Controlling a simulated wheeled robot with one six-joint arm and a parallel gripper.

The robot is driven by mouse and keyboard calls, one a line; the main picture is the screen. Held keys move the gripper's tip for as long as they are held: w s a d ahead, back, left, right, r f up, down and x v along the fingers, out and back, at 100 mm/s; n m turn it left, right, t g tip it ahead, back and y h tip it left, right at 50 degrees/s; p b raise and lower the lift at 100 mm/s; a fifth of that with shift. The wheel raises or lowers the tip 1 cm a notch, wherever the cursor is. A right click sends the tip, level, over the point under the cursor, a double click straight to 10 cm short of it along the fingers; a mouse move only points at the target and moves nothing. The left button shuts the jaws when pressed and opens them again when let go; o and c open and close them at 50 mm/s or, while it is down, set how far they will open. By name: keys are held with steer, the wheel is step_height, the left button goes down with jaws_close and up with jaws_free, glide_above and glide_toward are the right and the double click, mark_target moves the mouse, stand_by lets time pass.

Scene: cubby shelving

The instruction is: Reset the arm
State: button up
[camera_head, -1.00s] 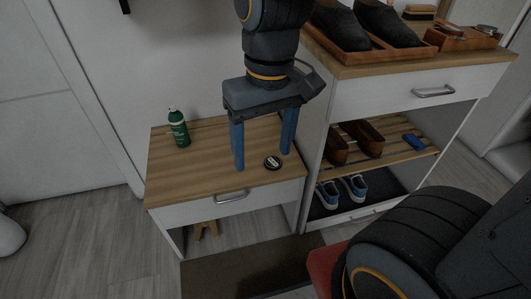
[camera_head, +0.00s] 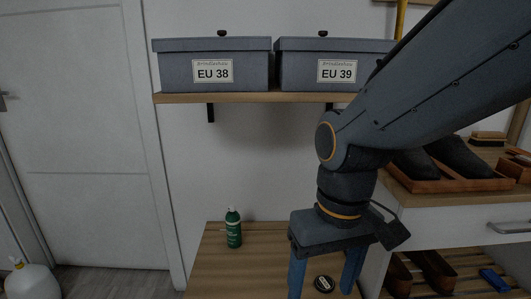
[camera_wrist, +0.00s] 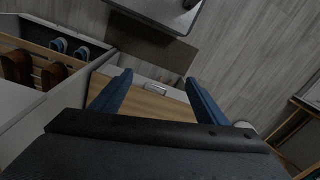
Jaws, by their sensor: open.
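My gripper (camera_head: 325,278) is open and empty in the head view, with its blue fingers pointing down over the wooden bench top (camera_head: 262,262). A small round dark tin (camera_head: 324,284) lies on the bench and shows between the fingers. In the wrist view, the two blue fingers of my gripper (camera_wrist: 158,88) stand wide apart with nothing between them. The bench top (camera_wrist: 140,107) shows below them.
A green spray can (camera_head: 233,228) stands upright on the bench's left part. Two grey lidded boxes, EU 38 (camera_head: 213,66) and EU 39 (camera_head: 325,66), sit on a wall shelf (camera_head: 240,98). A shoe cabinet (camera_head: 450,214) with dark shoes stands at the right.

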steer(key=d+r+m+p, duration=0.3)
steer(key=d+r+p, duration=0.6)
steer(key=p, duration=0.9)
steer(key=shift+d+r+h, duration=0.2)
steer(key=shift+r+h, duration=0.1)
steer(key=shift+r, duration=0.3)
